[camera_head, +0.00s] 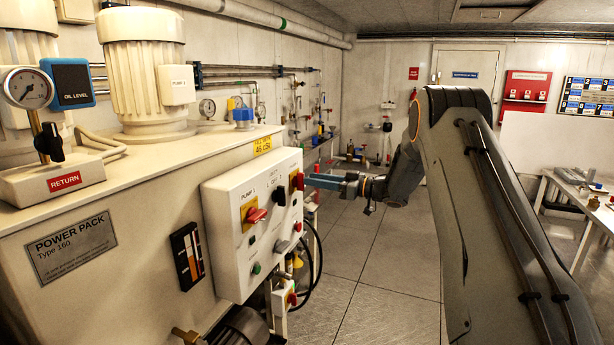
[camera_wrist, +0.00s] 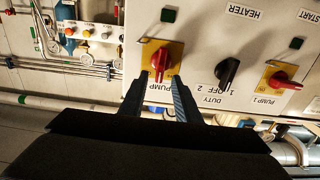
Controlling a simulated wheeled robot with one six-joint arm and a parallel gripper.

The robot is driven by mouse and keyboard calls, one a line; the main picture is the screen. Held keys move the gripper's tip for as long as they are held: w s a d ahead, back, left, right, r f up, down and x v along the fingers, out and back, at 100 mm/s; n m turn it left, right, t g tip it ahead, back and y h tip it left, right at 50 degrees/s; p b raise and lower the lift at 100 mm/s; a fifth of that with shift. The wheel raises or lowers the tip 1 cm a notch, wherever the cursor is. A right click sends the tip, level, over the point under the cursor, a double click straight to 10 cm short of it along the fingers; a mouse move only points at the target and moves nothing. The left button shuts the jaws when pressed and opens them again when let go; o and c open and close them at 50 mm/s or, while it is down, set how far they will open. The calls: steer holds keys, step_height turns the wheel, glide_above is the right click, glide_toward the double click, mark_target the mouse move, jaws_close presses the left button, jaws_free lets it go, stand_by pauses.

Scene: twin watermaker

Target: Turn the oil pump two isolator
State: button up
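The pump two isolator is a red rotary knob (camera_wrist: 162,62) on a yellow plate on the white control panel (camera_head: 245,225). Its label is partly hidden by my fingers in the wrist view, which shows the panel upside down. In the head view its red handle (camera_head: 297,181) is at the panel's far right. My gripper (camera_head: 312,178) reaches the panel from the right. In the wrist view my gripper (camera_wrist: 159,78) is open, a fingertip on each side of the knob's lower end. I cannot tell whether they touch it.
The black duty selector (camera_wrist: 228,72) and the red pump one isolator (camera_wrist: 283,80) sit beside it on the panel. The pump one knob also shows in the head view (camera_head: 256,215). Black hoses (camera_head: 318,255) hang by the panel. The floor (camera_head: 385,250) to the right is clear.

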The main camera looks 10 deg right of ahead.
mark_target(301, 182)
steer(key=p+x, duration=0.1)
steer(key=x, duration=0.2)
steer(key=shift+w+a, duration=0.15)
steer(key=shift+a, duration=0.1)
jaws_close()
